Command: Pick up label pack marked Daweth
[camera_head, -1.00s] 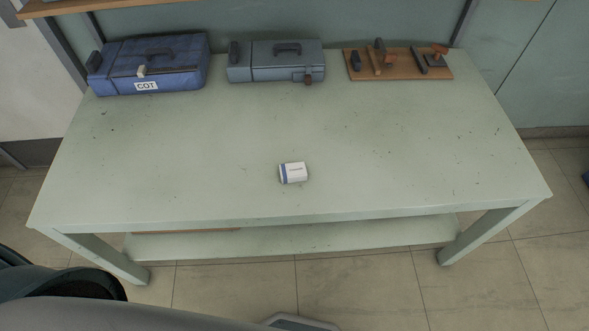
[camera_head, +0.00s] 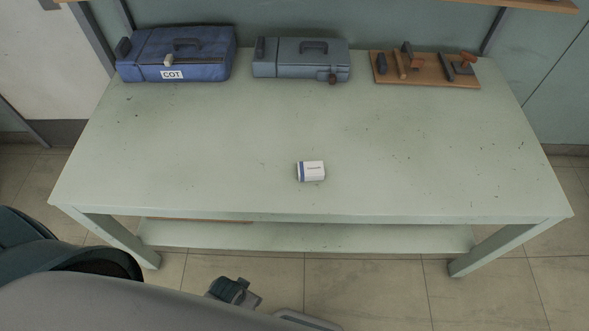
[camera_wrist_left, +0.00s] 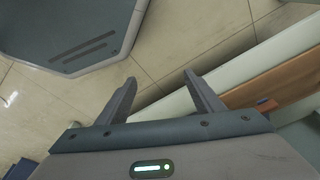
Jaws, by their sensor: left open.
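A small white label pack (camera_head: 311,171) with a blue band at its left end lies on the pale green table (camera_head: 210,140), near the middle of the front half. Its print is too small to read. My left gripper (camera_wrist_left: 159,84) is open and empty in the left wrist view, with floor showing between its fingers. In the head view, the end of my left arm shows low at the bottom, below the table's front edge and well apart from the pack. My right gripper is not in view.
A blue case (camera_head: 177,55) tagged COT, a grey-blue case (camera_head: 301,62) and a wooden board (camera_head: 428,77) with several tools stand along the back edge. The tabletop around the pack is clear. A lower shelf (camera_head: 310,237) runs under the table.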

